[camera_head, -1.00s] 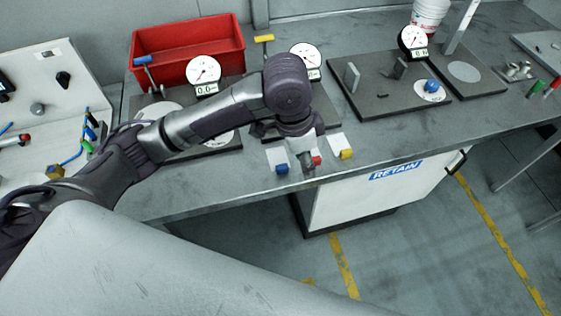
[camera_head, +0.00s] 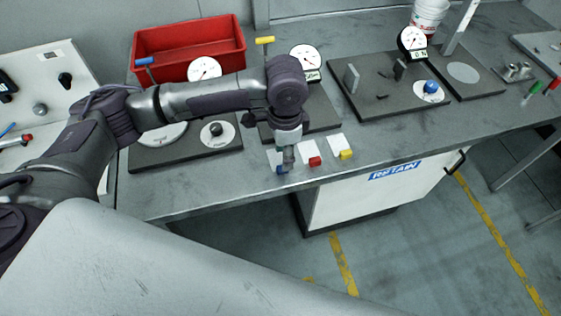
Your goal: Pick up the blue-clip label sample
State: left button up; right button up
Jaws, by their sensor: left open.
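Three white label samples with coloured clips lie in a row near the table's front edge. The blue-clip label sample (camera_head: 282,169) is the leftmost and is partly hidden by my left gripper (camera_head: 288,168). The red-clip sample (camera_head: 312,155) is in the middle and the yellow-clip sample (camera_head: 341,147) is on the right. My left gripper is open and points down over the blue clip. I cannot tell whether its fingers touch the clip. My right gripper is not in view.
A red bin (camera_head: 190,45) stands at the back left. Dark plates with dials and knobs (camera_head: 385,80) fill the table behind the samples. A white cabinet marked RETAIN (camera_head: 375,190) is under the table. The front strip of the table (camera_head: 190,192) is clear.

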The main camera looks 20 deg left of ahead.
aim_at(279, 158)
pick_arm(q)
jog(key=f+p, duration=0.1)
jog(key=f, duration=0.4)
jog(key=shift+a, duration=0.2)
grip_shut()
